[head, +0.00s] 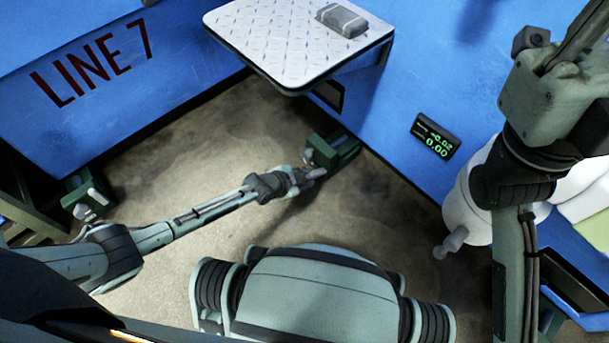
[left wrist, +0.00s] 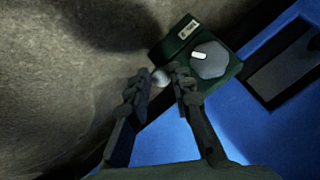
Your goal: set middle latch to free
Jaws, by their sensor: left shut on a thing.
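The middle latch (head: 335,150) is a dark green box low at the foot of the blue machine, under the metal shelf. In the left wrist view the latch (left wrist: 190,35) shows a grey rounded dial (left wrist: 209,60) with a white mark, a small label and a pale round knob (left wrist: 161,76) at its side. My left gripper (head: 313,174) reaches the latch from the left. The label is too small to read. My right gripper is out of view.
A metal shelf (head: 290,40) with a grey block (head: 341,20) juts out above the latch. A similar green latch (head: 88,195) stands at the left. A display (head: 436,137) with green digits is on the blue wall. The concrete floor (head: 190,160) between is clear.

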